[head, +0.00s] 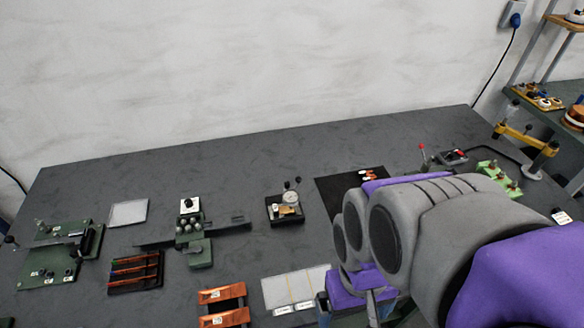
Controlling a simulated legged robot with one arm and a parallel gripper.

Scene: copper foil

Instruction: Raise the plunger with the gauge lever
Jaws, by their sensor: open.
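The gauge (290,198) has a small round white dial and stands on a black base (287,219) near the middle of the table. Its lever (298,181) looks like a thin dark arm with a ball end, above and right of the dial. The plunger is too small to make out. My gripper (347,308) is open at the bottom of the head view, to the right of the gauge, nearer to me and apart from it. Its fingertips are partly hidden by my purple and grey arm and by the lower edge.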

